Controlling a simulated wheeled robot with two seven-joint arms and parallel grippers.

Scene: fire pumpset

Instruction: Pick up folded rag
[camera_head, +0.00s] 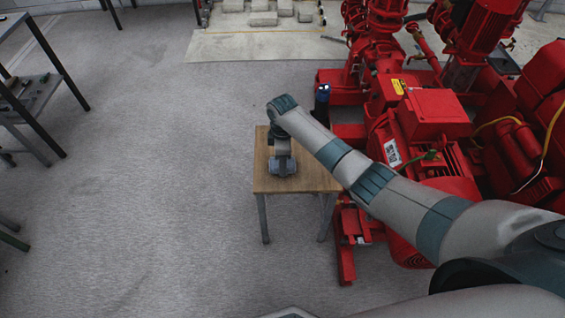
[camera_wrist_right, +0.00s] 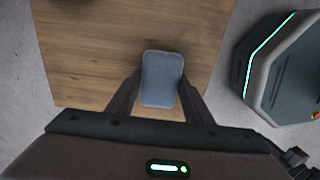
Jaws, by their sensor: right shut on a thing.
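The folded rag is a small grey-blue rounded rectangle (camera_wrist_right: 162,80) in the right wrist view, between the two dark fingers of my right gripper (camera_wrist_right: 160,98). The fingers are shut on it from both sides. In the head view the rag (camera_head: 283,168) shows at the end of my right arm, over the front half of a small wooden table (camera_head: 318,178). I cannot tell whether the rag still touches the table top. The right gripper (camera_head: 282,163) is mostly hidden by its wrist in the head view. My left gripper is not in view.
A red pumpset (camera_head: 425,115) stands close to the right of the table. A dark blue bottle-like object (camera_head: 321,104) stands behind the table. A metal shelf or workbench (camera_head: 40,95) is at the far left. The grey floor between is clear.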

